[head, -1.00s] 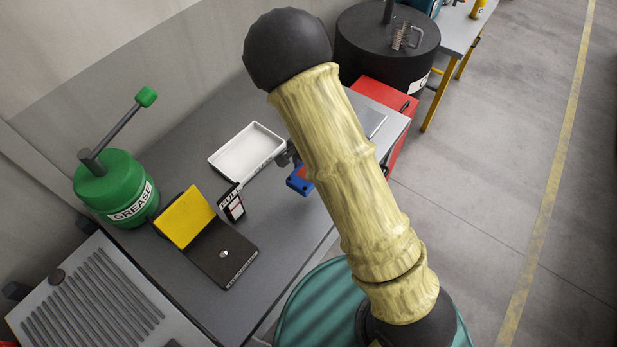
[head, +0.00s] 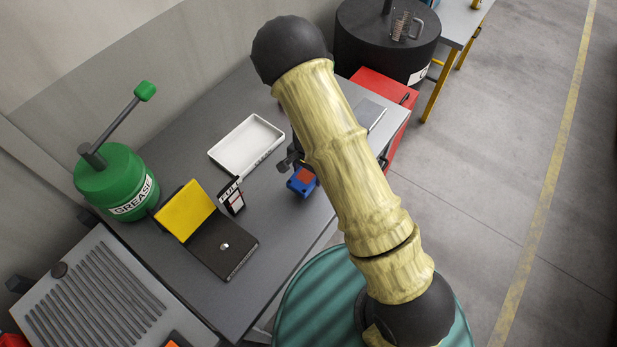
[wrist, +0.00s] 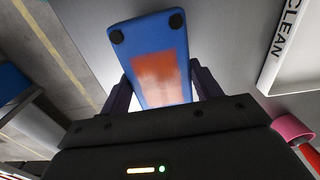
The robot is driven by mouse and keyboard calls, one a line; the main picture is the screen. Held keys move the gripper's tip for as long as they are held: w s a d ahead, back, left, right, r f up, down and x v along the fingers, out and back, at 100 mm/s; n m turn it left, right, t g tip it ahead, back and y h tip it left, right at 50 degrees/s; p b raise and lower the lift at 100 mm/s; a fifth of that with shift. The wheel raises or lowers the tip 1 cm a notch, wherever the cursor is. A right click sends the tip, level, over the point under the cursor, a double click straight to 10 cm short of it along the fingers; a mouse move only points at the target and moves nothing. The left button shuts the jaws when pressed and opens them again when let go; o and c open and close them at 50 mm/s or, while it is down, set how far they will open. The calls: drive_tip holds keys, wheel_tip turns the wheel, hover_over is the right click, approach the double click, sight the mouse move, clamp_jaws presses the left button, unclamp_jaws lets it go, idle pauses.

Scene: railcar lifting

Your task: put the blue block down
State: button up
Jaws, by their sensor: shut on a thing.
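The blue block (head: 302,182) has an orange-red patch on its face and shows near the table's front edge in the head view. In the wrist view the blue block (wrist: 150,55) fills the space between the two dark fingers, with the patch and two dark round spots facing the camera. My gripper (wrist: 165,85) is shut on it. In the head view my gripper (head: 294,163) is partly hidden behind my arm. I cannot tell whether the block touches the table.
A white tray (head: 222,157) lies left of the block. A black-and-yellow stand (head: 215,245), a small labelled card (head: 232,197) and a green grease can (head: 112,185) are further left. Grey table top (head: 270,225) is bare between stand and block. A pink ring-like thing (wrist: 290,127) shows at right.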

sight(309, 180)
drive_tip(key=shift+s+r, duration=0.1)
drive_tip(key=shift+s, duration=0.1)
wheel_tip(309, 180, down, 4)
drive_tip(key=shift+d+r+p, duration=0.15)
drive_tip(key=shift+r+p, duration=0.05)
drive_tip(key=shift+p, duration=0.15)
drive_tip(key=shift+f, duration=0.1)
drive_tip(key=shift+f, duration=0.2)
drive_tip(key=o, duration=1.2)
drive_tip(key=shift+r, duration=0.1)
wheel_tip(309, 180, up, 12)
drive_tip(key=shift+r+b, duration=0.15)
drive_tip(key=shift+b, duration=0.85)
